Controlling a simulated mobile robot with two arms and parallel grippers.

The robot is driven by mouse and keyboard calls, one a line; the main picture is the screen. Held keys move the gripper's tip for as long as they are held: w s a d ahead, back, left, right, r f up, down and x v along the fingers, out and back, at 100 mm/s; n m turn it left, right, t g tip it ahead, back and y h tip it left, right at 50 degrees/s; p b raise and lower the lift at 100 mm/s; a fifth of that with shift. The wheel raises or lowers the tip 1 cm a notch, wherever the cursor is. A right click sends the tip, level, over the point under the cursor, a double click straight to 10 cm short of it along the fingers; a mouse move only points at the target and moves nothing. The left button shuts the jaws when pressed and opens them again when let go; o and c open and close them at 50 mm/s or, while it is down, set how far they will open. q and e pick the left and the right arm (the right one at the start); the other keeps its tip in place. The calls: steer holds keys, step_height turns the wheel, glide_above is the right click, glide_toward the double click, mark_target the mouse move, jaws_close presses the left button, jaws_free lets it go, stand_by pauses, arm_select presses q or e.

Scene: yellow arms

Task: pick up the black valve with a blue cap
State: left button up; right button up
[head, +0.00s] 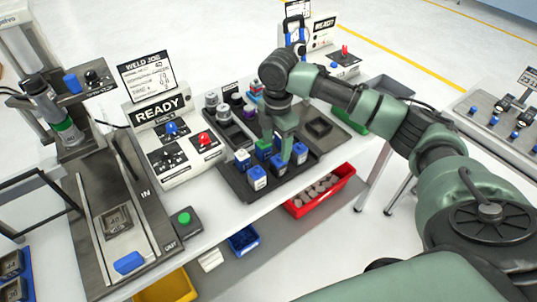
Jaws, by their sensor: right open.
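A dark tray (228,182) on the bench holds several small block-like parts with blue tops. A blue-topped part with a pale label (257,177) stands at its front, and another blue-topped part (299,153) stands at its right. Which one is the black valve with a blue cap I cannot tell at this size. My right gripper (279,143) is over this tray, fingers pointing down among the parts, open. It partly hides the parts behind it. Whether it touches any is unclear. My left gripper is not in view.
A second dark tray behind holds grey, black and purple round parts (236,101). A READY panel (157,108) with blue and red knobs stands left. A red bin (320,190) sits below the bench's front edge, beside a blue bin (243,240). A press stands far left.

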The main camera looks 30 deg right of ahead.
mark_target(279, 156)
steer(key=shift+w+f, duration=0.15)
steer(key=shift+w, duration=0.05)
steer(key=shift+f, duration=0.35)
steer(key=shift+s+d+f+p, duration=0.25)
steer(key=shift+f+p, duration=0.15)
steer(key=shift+f, duration=0.2)
steer(key=shift+s+d+f+p, duration=0.1)
steer(key=shift+s+f+p, duration=0.2)
steer(key=shift+f, duration=0.3)
steer(key=f, duration=0.2)
steer(key=f+p, duration=0.1)
steer(key=f, duration=0.1)
steer(key=shift+w+d, duration=0.15)
steer(key=shift+w, duration=0.2)
steer(key=c, duration=1.3)
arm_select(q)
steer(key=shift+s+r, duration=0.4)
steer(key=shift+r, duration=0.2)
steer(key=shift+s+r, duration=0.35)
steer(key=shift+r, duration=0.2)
arm_select(e)
jaws_close()
